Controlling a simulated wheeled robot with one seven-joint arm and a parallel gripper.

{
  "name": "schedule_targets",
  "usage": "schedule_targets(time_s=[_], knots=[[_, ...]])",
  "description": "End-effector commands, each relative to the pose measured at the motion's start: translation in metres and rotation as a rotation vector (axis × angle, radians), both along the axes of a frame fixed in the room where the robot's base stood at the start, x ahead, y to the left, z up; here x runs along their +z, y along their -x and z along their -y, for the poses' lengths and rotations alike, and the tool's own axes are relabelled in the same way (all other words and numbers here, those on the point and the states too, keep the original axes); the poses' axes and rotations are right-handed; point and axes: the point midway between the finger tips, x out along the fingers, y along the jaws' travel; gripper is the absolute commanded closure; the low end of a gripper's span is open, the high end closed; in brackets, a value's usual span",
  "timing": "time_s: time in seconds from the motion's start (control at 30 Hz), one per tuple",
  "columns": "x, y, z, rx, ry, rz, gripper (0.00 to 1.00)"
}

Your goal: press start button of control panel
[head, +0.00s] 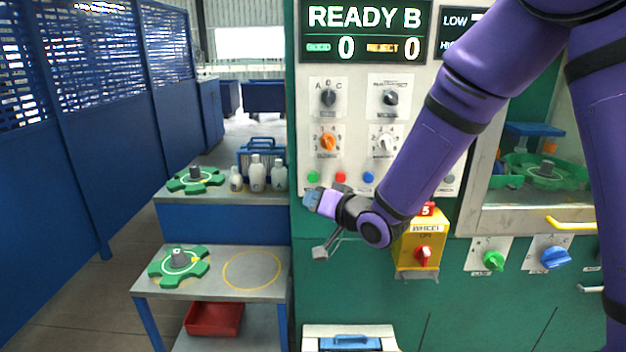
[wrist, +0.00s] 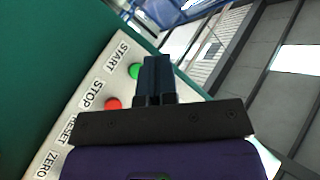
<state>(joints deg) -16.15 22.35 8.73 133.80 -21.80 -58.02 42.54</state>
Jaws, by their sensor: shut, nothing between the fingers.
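The control panel (head: 305,120) is the front of a green machine, with a display reading READY B. Its green start button (head: 313,177) is at the left end of a row of buttons. In the wrist view the start button (wrist: 134,71) sits beside the START label, partly covered by my fingers. My gripper (head: 311,198) is shut and empty, just below the start button in the head view. In the wrist view my shut fingers (wrist: 156,65) overlap the button's right edge. I cannot tell whether they touch it.
The red stop button (head: 340,177) and a blue button (head: 368,178) are close to the right. A yellow box (head: 420,247) with a red knob juts out below my forearm. A shelf with white bottles (head: 257,174) and green parts stands to the left.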

Motion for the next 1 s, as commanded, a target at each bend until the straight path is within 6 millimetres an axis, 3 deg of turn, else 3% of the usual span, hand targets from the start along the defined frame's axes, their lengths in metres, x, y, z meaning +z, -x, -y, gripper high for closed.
schedule_targets(time_s=[0.3, 0.5, 1.0], knots=[[0.0, -0.04, 0.002, -0.002, -0.001, 0.0, 1.0], [0.0, -0.054, 0.002, -0.001, 0.0, 0.0, 1.0], [0.0, -0.059, 0.002, -0.001, 0.0, 0.0, 1.0]])
